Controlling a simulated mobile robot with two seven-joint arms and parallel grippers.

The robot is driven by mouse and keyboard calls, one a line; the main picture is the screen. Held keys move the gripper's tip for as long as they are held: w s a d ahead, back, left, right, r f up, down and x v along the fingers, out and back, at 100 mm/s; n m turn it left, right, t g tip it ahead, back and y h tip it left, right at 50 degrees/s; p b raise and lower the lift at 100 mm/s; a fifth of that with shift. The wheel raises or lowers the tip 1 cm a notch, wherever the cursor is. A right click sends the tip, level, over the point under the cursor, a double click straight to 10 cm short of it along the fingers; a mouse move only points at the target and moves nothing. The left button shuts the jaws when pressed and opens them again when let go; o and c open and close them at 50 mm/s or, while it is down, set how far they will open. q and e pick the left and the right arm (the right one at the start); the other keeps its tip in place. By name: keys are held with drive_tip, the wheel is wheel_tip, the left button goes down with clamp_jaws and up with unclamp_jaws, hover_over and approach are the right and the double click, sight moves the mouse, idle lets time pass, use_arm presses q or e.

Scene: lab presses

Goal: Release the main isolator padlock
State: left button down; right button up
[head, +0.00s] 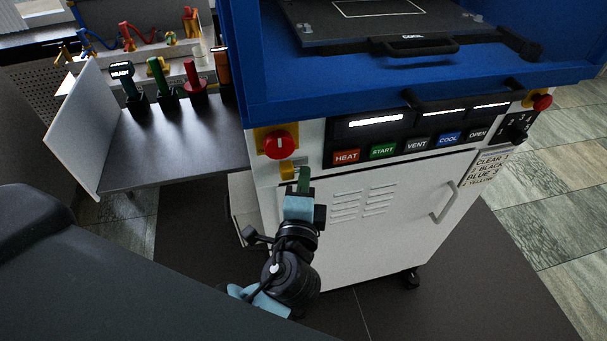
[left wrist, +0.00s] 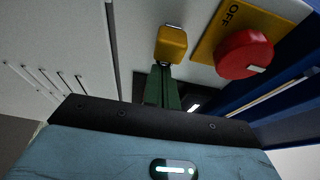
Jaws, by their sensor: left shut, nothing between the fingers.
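The main isolator is a red round knob (head: 280,145) on a yellow plate at the upper left of the press front. The knob also shows in the left wrist view (left wrist: 244,54), beside the word OFF. A yellow padlock body (head: 287,171) hangs just below the plate; it also shows in the left wrist view (left wrist: 171,44). My left gripper (head: 304,171) is shut and empty, its narrow green fingers pointing at the padlock. In the left wrist view the fingertips (left wrist: 161,68) overlap the padlock's lower end; I cannot tell whether they touch.
A dark side shelf (head: 180,150) at the left holds black, green (head: 159,78) and red (head: 194,80) upright handles. The press has a button row (head: 410,146) and a white door with a handle (head: 446,203). A blue frame (head: 250,70) overhangs the panel.

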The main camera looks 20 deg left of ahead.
use_arm(q)
drive_tip(key=shift+s+a, duration=0.25)
use_arm(e)
drive_tip(key=shift+a+f, duration=0.1)
drive_tip(key=shift+a, duration=0.35)
use_arm(q)
drive_tip(key=a, duration=0.1)
drive_tip(key=s+a, duration=0.2)
drive_tip(key=shift+s+a+p, duration=0.25)
drive_tip(key=shift+a+p, duration=0.1)
drive_tip(key=shift+a, duration=0.05)
use_arm(e)
drive_tip(key=shift+w+r, duration=0.4)
drive_tip(key=shift+r, duration=0.1)
use_arm(q)
drive_tip(key=shift+w, duration=0.1)
use_arm(e)
drive_tip(key=shift+d+r, duration=0.1)
drive_tip(key=shift+d, duration=0.05)
